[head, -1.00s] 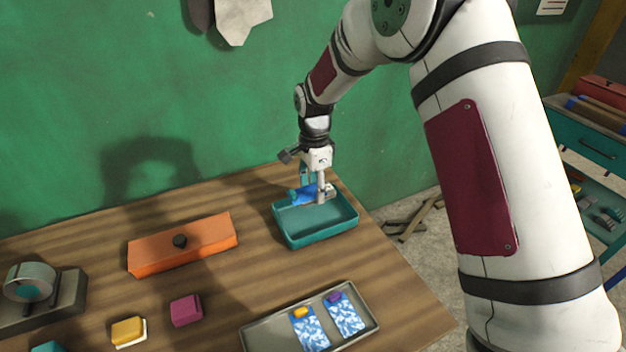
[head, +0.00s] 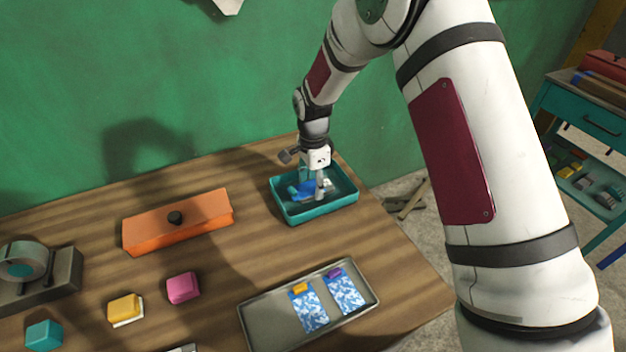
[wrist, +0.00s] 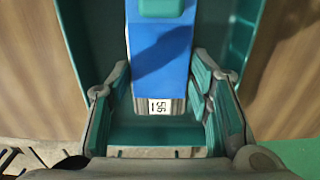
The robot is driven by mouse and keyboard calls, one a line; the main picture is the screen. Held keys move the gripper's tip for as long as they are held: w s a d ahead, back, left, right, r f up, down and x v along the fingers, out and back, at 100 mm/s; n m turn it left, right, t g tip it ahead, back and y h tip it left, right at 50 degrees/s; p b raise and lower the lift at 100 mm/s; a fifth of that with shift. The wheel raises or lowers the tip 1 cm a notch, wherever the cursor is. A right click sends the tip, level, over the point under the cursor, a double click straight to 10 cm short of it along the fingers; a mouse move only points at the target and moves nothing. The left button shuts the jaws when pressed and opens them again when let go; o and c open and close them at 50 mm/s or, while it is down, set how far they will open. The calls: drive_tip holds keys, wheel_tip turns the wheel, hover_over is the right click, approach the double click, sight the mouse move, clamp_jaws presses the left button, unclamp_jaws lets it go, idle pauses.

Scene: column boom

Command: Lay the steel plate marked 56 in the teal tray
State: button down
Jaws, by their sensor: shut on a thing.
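The steel plate marked 56 shows in the wrist view as a blue strip (wrist: 160,62) with a teal block on it and a bare metal end bearing a white 56 label. My gripper (head: 312,192) is shut on this plate, with a finger on each side. In the head view the blue plate (head: 300,190) is low inside the teal tray (head: 325,214), partly hidden by my fingers. The tray's walls show on both sides in the wrist view (wrist: 245,35). I cannot tell whether the plate touches the tray floor.
A grey tray (head: 268,330) at the front holds two blue-and-white patterned plates with yellow and purple blocks. An orange box (head: 178,226) lies left of the teal tray. Pink (head: 183,288), yellow (head: 125,308) and teal blocks (head: 44,335) and a tape dispenser (head: 62,275) stand further left.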

drive_tip(key=c, duration=0.7)
unclamp_jaws()
drive_tip(key=shift+r, duration=6.05)
